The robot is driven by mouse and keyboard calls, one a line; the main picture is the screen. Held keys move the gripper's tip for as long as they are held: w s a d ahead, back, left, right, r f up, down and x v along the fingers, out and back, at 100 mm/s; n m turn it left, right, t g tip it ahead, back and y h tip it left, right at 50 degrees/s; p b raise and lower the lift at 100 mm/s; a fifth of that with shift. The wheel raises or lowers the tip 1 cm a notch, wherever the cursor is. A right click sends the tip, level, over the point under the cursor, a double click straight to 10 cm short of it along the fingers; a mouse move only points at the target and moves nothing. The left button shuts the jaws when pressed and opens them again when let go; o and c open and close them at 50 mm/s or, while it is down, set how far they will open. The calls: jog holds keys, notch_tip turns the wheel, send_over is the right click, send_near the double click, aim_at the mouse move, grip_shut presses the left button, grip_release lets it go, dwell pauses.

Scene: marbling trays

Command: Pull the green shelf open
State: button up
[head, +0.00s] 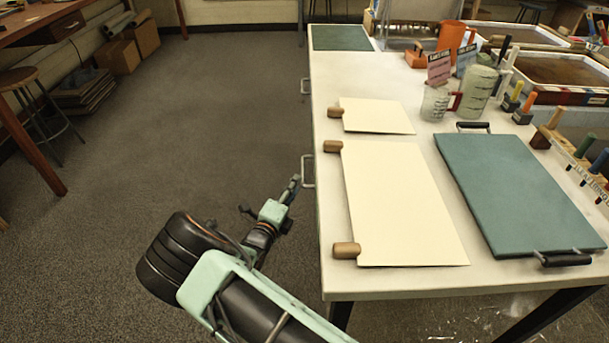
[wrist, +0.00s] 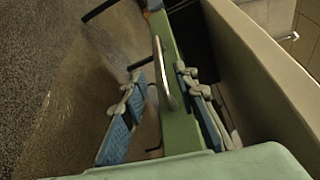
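The green shelf front (wrist: 181,128) runs up the middle of the wrist view as a narrow strip with a silver bar handle (wrist: 166,75) on it. In the head view a metal handle (head: 307,171) sticks out from the table's left side, just beyond my gripper (head: 292,187). In the wrist view my gripper (wrist: 159,75) is open, one finger to each side of the handle with gaps between. The right finger passes over the strip's right edge. I cannot tell whether either finger touches the handle. The shelf's inside is hidden in the head view.
The white table (head: 330,268) carries cream sheets (head: 400,200) with brown knobs, and a teal board (head: 515,190) with black handles. A second handle (head: 305,87) is farther along the same side. The floor (head: 190,120) left of the table is clear.

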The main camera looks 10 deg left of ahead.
aim_at(303, 171)
jog(key=w, duration=0.2)
jog(key=w+b, duration=0.1)
jog(key=w, duration=0.2)
jog(key=w+d+b, duration=0.1)
jog(key=w, duration=0.2)
jog(key=shift+f, duration=0.3)
grip_shut()
